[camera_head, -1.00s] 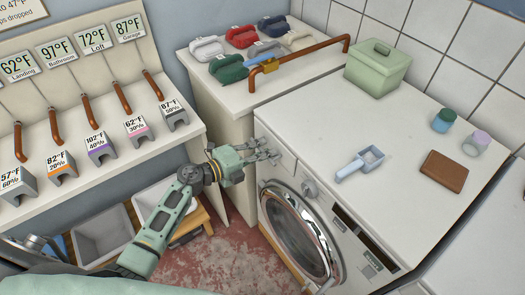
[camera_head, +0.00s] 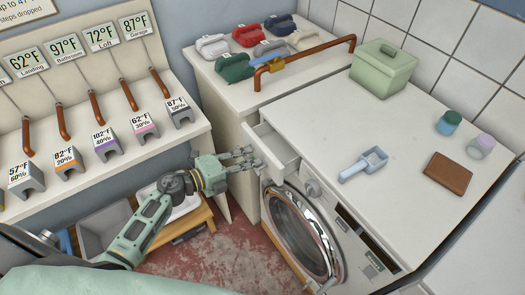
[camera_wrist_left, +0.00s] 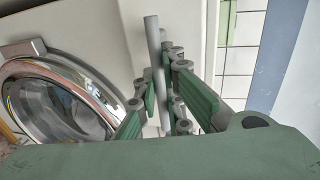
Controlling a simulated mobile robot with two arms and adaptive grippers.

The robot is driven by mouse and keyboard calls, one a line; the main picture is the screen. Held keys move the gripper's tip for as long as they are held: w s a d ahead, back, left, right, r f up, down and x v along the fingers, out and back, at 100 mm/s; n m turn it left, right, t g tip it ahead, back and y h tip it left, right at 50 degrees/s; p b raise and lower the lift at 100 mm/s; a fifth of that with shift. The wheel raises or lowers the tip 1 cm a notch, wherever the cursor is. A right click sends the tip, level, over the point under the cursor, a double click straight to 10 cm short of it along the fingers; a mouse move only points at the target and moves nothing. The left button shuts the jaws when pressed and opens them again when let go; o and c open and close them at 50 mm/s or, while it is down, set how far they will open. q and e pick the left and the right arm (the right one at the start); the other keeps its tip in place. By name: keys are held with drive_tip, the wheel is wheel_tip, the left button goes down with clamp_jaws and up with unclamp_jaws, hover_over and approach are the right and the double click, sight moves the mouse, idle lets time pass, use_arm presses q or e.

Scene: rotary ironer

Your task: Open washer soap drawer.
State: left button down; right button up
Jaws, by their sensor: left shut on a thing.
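The washer (camera_head: 345,110) is a white box with a round glass door (camera_head: 300,232) on its front. Its soap drawer (camera_head: 278,145), at the upper left of the front, stands partly pulled out. My left gripper (camera_head: 250,158) is at the drawer's front, shut on its handle. In the left wrist view the handle is a grey upright bar (camera_wrist_left: 152,50) running between the green fingers (camera_wrist_left: 165,112). The fingers partly hide the bar's lower part. My right gripper is not in view.
On the washer top are a scoop (camera_head: 366,163), a brown wallet (camera_head: 447,174), a green lidded box (camera_head: 383,68) and two small jars (camera_head: 449,122). A counter with several irons (camera_head: 235,67) stands behind. The red floor (camera_head: 225,262) before the washer is open.

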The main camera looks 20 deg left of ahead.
use_arm(q)
drive_tip(key=f+v, duration=0.1)
drive_tip(key=v, duration=0.7)
drive_tip(key=shift+s+a+f, duration=0.25)
drive_tip(key=shift+s+f, duration=0.05)
drive_tip(key=shift+s, duration=0.15)
drive_tip(key=c, duration=1.8)
unclamp_jaws()
drive_tip(key=shift+c, duration=0.2)
drive_tip(key=v, duration=1.2)
